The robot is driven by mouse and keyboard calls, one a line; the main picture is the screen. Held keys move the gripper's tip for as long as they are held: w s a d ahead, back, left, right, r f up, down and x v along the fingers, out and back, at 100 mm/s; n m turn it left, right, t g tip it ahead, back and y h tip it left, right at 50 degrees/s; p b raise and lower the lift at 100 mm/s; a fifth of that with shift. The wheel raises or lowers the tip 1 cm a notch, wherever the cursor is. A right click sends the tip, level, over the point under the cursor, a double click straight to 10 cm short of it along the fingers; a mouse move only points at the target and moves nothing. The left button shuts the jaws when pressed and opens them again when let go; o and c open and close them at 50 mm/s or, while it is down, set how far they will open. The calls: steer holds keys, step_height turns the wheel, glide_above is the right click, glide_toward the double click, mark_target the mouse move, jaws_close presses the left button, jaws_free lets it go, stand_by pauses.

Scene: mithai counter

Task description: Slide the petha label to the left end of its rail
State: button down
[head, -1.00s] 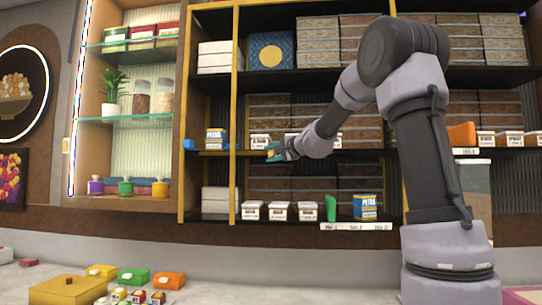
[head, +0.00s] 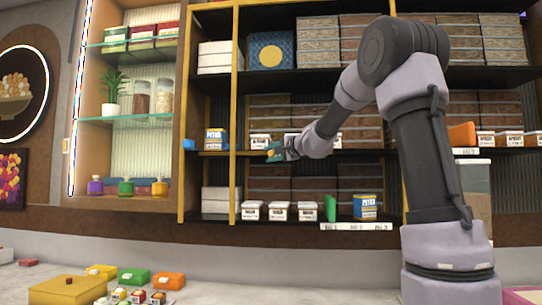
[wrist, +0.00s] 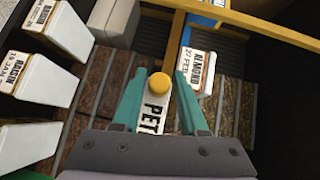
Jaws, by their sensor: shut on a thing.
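The petha label (wrist: 150,112) is a white strip with black letters starting "PET", seen in the wrist view with a round yellow knob (wrist: 158,84) at its end. My gripper (wrist: 160,90) has teal fingers on either side of the knob and label and is shut on it. In the head view my gripper (head: 276,152) is at the front edge of the middle shelf (head: 360,154), just right of a yellow upright post (head: 233,120). The label itself is too small to read there, and its rail is mostly hidden by my gripper.
Several white raisin boxes (wrist: 55,28) stand at the left of the wrist view. Sweet boxes (head: 135,275) lie on the counter below.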

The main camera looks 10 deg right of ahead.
steer(key=w+a, duration=0.2)
steer(key=a, duration=0.6)
steer(key=shift+w+a+f, duration=0.4)
steer(key=c, duration=0.7)
jaws_free()
steer(key=shift+r, duration=0.1)
steer(key=shift+o, duration=0.2)
steer(key=shift+r, duration=0.15)
steer(key=v, duration=1)
steer(key=shift+s+d, duration=0.2)
steer(key=shift+s, duration=0.15)
